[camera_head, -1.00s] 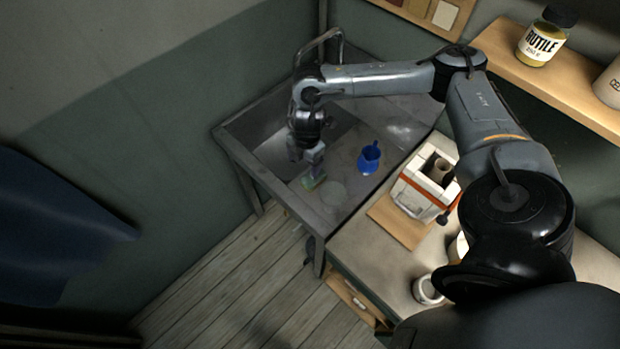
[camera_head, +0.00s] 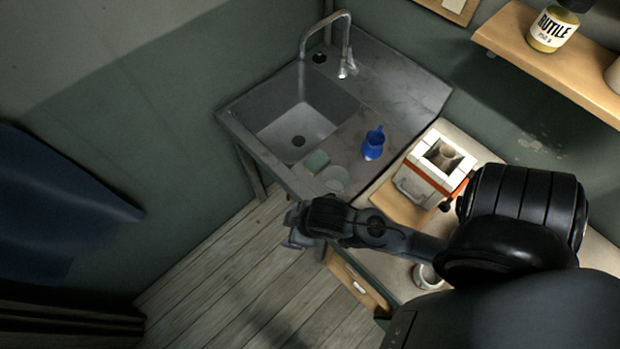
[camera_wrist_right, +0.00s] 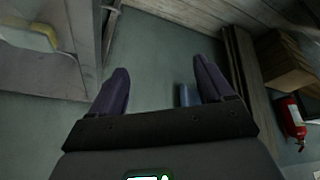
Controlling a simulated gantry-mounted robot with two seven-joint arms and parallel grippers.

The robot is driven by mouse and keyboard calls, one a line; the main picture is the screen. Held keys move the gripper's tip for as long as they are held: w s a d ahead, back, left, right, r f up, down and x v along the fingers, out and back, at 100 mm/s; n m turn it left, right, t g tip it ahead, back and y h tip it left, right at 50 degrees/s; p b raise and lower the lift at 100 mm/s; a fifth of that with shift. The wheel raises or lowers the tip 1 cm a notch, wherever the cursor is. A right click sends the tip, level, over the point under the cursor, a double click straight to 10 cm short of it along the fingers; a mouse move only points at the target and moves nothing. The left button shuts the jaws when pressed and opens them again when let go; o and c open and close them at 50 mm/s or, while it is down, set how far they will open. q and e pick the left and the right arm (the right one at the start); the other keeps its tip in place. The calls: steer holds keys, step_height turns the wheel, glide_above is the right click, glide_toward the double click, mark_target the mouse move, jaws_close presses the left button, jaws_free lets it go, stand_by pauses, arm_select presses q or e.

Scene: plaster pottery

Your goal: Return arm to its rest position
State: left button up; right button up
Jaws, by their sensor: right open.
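My left gripper is in neither view.
The metal sink unit (camera_head: 400,85) carries a faucet (camera_head: 345,45), a blue jug (camera_head: 373,143), a green sponge (camera_head: 317,161) and a pale disc (camera_head: 336,178). A white mould box (camera_head: 425,180) stands on the worktop. A red extinguisher (camera_wrist_right: 291,118) shows in the wrist view.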

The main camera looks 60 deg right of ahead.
steer(key=shift+m+g, duration=0.6)
steer(key=shift+m, duration=0.1)
steer(key=s, duration=0.1)
steer(key=s+d, duration=0.2)
steer(key=shift+s+f, duration=0.2)
steer(key=shift+f, duration=0.2)
step_height(320, 180, up, 17)
steer(key=p, duration=1.7)
steer(key=shift+r, duration=0.2)
